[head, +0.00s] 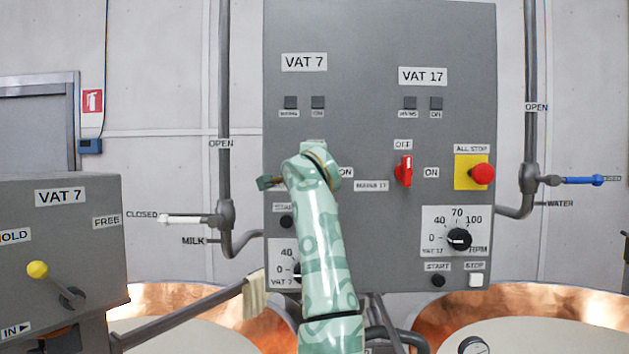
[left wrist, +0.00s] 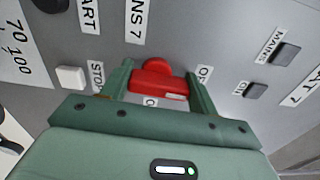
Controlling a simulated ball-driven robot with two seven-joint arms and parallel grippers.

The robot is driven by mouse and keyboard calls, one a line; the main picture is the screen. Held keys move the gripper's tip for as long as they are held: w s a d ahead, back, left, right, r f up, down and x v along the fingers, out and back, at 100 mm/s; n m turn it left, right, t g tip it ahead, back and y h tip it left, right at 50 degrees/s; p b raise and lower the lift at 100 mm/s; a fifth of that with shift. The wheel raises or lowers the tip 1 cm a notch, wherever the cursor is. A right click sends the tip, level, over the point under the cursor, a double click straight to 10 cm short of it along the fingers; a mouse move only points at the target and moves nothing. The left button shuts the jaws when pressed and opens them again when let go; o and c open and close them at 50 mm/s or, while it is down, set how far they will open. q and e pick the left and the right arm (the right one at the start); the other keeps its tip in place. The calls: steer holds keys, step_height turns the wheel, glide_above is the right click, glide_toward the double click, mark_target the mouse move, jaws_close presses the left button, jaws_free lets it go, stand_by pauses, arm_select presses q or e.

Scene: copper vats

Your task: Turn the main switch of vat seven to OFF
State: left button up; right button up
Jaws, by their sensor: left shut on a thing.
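The red main switch (left wrist: 158,88) of vat seven shows in the left wrist view beside the MAINS 7 label (left wrist: 132,20). My left gripper (left wrist: 158,80) is shut on it, one finger at each end of its bar. The bar runs left to right there, one end toward the partly hidden OFF label (left wrist: 203,76). The ON label is mostly hidden by my gripper. In the head view my left gripper (head: 313,165) is against the VAT 7 half of the grey panel (head: 380,120) and hides this switch. My right gripper is not in view.
The red vat 17 switch (head: 404,172) stands upright below its OFF label, right of my arm. A red ALL STOP button (head: 481,174) is farther right. A VAT 7 lever box (head: 60,215) stands at left. Copper vats (head: 165,297) lie below the panel.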

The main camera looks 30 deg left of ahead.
arm_select(q)
steer(key=shift+n, duration=0.4)
steer(key=o, duration=1)
steer(key=b+v, duration=0.3)
steer(key=v, duration=1.3)
steer(key=shift+s, duration=0.15)
steer(key=shift+a+f, duration=0.1)
steer(key=shift+f, duration=0.05)
